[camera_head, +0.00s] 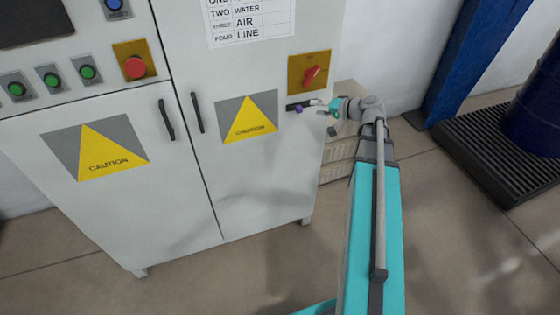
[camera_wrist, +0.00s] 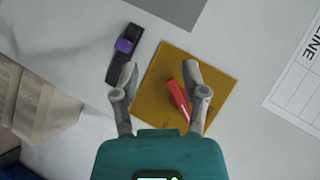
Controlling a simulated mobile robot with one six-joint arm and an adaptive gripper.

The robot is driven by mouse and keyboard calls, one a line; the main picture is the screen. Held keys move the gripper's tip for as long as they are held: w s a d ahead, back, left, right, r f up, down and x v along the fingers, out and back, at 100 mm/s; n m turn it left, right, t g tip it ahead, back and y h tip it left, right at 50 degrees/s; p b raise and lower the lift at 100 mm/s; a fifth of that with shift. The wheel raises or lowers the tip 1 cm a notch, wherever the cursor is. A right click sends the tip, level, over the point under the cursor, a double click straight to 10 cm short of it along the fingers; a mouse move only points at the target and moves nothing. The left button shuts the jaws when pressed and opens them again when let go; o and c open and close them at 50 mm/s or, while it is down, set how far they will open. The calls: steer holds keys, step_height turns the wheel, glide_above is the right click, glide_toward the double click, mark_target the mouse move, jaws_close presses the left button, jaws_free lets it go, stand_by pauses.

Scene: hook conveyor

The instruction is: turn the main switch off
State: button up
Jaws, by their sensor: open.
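The main switch is a red rotary handle (camera_head: 312,75) on a yellow-brown square plate (camera_head: 296,70) on the right door of the grey cabinet. In the wrist view the red handle (camera_wrist: 179,98) is tilted and sits close to the inner side of the right finger, which hides part of it. My gripper (camera_head: 316,105) is in front of the cabinet, just below the plate in the head view. In the wrist view my gripper (camera_wrist: 160,75) is open, with its fingers apart and nothing held. The left finger is beside the plate's left edge. I cannot tell whether a finger touches the handle.
A dark bar with a purple knob (camera_wrist: 124,45) is left of the plate in the wrist view. The cabinet also has door handles (camera_head: 197,112), green buttons (camera_head: 87,72) and a red button (camera_head: 135,67). A blue post (camera_head: 470,55) and a barrel on a dark grate stand right.

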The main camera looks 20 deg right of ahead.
steer(key=s+a+f+n+g+b, duration=0.1)
steer(key=s+a+f+g+b, duration=0.1)
steer(key=a+f+g, duration=0.2)
steer(key=s+a+f+n+g+h+b, duration=0.1)
steer(key=a+f+g, duration=0.4)
steer(key=a+f, duration=0.5)
steer(key=s+n+b, duration=0.1)
steer(key=s+b, duration=0.1)
steer(key=shift+a+f+b, duration=0.2)
steer(key=shift+a+b, duration=0.1)
steer(key=shift+a, duration=0.1)
steer(key=s+a+f+n+g+h, duration=0.2)
steer(key=s+a+f+n+h, duration=0.1)
steer(key=s+a+h, duration=0.2)
steer(key=shift+s+a+n+h, duration=0.3)
steer(key=shift+s+h, duration=0.7)
steer(key=shift+s, duration=1.1)
steer(key=shift+f, duration=0.15)
